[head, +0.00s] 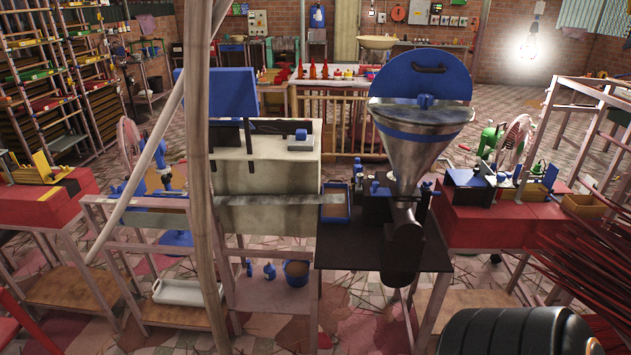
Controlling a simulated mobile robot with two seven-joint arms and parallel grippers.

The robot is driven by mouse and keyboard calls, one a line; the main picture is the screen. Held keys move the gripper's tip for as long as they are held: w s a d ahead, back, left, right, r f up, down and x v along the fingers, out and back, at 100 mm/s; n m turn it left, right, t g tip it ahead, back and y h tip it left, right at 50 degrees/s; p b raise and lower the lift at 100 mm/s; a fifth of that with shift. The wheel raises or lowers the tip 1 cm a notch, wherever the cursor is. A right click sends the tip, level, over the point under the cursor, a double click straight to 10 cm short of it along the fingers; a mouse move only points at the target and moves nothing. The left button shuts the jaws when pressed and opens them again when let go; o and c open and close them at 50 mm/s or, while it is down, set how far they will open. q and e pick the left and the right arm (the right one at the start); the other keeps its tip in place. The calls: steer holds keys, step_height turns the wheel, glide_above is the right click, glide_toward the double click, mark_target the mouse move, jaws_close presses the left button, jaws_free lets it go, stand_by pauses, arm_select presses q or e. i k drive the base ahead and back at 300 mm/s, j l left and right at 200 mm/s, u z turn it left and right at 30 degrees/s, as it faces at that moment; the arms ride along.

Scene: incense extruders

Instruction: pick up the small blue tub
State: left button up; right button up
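A small blue tub (297,272) with brown contents stands on the low shelf under the middle bench. It is small in the head view, and its lower part is hard to make out. Two small blue bottle-like items stand just left of it on the same shelf. Neither of my grippers shows in this view.
A metal hopper (420,150) with a blue lid stands on a dark table (385,257) right of the shelf. A pale curved pole (207,180) crosses the foreground at left. A white tray (180,291) lies on a low shelf at left. Red sticks (585,265) jut in at right.

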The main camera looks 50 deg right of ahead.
mark_target(297, 272)
steer(key=i+j+z, duration=0.2)
steer(key=i+z, duration=0.25)
steer(key=i+j+z, duration=0.25)
steer(key=z, duration=0.25)
steer(key=i+j+z, duration=0.2)
steer(key=j, duration=0.15)
steer(key=i+j+z, duration=0.2)
steer(key=j, duration=0.15)
steer(key=k, duration=0.1)
